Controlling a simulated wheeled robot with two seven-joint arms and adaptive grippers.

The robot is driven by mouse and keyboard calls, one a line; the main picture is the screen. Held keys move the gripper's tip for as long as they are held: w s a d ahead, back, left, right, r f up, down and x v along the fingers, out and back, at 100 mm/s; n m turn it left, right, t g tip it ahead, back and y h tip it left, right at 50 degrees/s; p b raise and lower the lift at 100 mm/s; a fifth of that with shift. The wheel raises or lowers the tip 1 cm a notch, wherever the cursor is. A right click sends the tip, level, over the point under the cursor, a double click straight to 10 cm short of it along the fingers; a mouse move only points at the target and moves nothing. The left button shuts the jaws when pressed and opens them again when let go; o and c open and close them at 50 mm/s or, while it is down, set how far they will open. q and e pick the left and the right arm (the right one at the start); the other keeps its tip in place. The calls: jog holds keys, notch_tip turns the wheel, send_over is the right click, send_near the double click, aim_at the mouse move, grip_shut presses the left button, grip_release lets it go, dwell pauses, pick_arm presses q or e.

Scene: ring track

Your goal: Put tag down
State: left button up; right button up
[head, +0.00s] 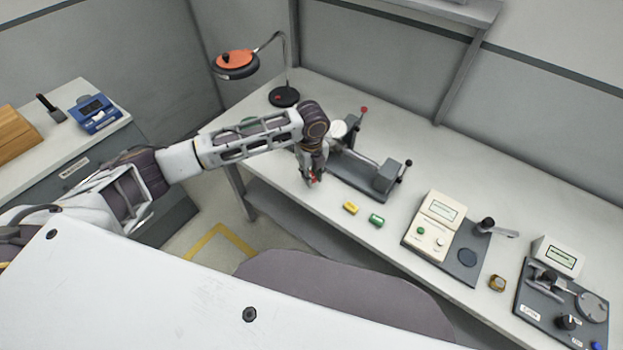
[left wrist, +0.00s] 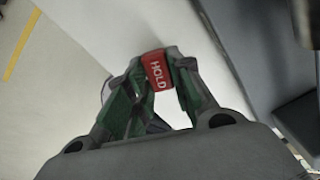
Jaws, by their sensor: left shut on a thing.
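My left gripper (head: 314,178) is over the front part of the long bench (head: 330,205), and its arm comes in from the left. In the left wrist view the gripper (left wrist: 157,75) is shut on a red tag (left wrist: 158,70) with the word HOLD on it. The red tag shows only as a small patch in the head view (head: 312,180). I cannot tell whether the tag touches the bench. A yellow tag-like piece (head: 350,208) and a green one (head: 376,220) lie on the bench to the right of the gripper. My right gripper is not in view.
A dark-based device (head: 365,175) with a lever stands just right of my gripper. Two instruments, one cream (head: 440,215) and one with a dial (head: 565,295), stand further right. A brass nut-like part (head: 497,283) lies between the instruments.

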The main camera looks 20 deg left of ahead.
aim_at(312, 177)
pick_arm(q)
jog(key=shift+f, duration=1.35)
jog(key=o, duration=0.8)
jog(key=shift+f, duration=0.1)
jog(key=shift+o, duration=0.2)
notch_tip(312, 177, up, 12)
